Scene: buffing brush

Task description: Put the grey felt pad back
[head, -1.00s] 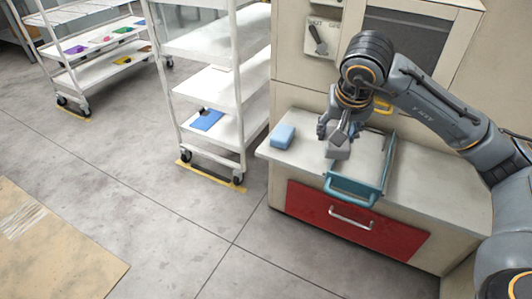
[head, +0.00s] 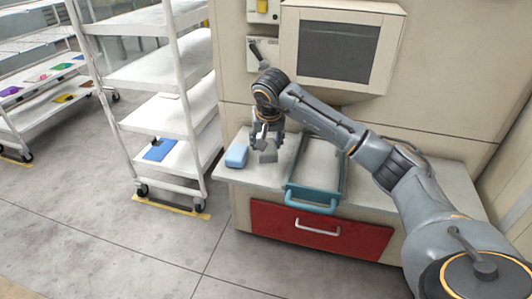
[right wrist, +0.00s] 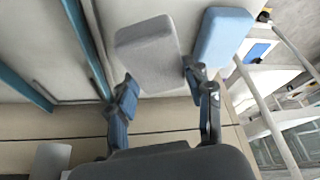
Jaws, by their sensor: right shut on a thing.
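The grey felt pad (head: 267,155) is a light grey block in the fingers of my right gripper (head: 266,140). In the right wrist view the pad (right wrist: 150,52) sits between the two fingertips of the right gripper (right wrist: 160,75), which is shut on it. In the head view the pad appears over the counter, between a blue block (head: 237,155) and a teal-framed tray (head: 312,196). I cannot tell whether it touches the counter. The blue block also shows in the right wrist view (right wrist: 222,38), just right of the pad. My left gripper is not in view.
The counter (head: 385,189) is bare right of the tray. A red drawer (head: 318,229) is shut below it. A screen (head: 338,50) and a lever panel (head: 262,55) stand behind. A white shelf cart (head: 160,116) with a blue item (head: 160,149) stands at the left.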

